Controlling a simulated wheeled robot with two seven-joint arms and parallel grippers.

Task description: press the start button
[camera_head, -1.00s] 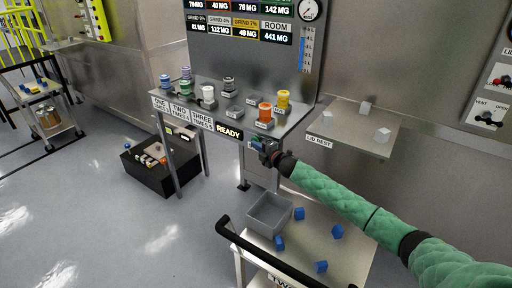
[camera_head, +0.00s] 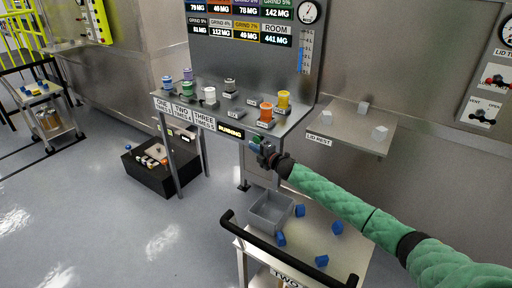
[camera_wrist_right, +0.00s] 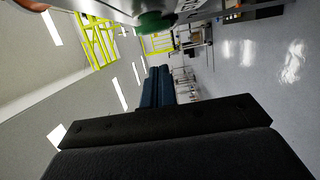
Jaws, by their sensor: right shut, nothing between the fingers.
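The start button is a green knob (camera_wrist_right: 155,22) at the top of the right wrist view, on the front edge of the steel bench (camera_head: 225,115). In the head view a small green patch (camera_head: 256,138) shows just above my right gripper (camera_head: 254,145). My right gripper is shut and empty, close by the button. Its dark blue fingers also show in the right wrist view (camera_wrist_right: 158,86), apart from the green knob there. The display (camera_head: 231,131) on the bench edge reads "RUNNING". My left gripper is not in view.
Several coloured jars stand on the bench. A lid rest shelf (camera_head: 345,135) with pale cubes is at the right. A cart (camera_head: 335,256) below holds a grey bin (camera_head: 270,212) and several blue pieces. A black box (camera_head: 160,178) stands on the floor at the left.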

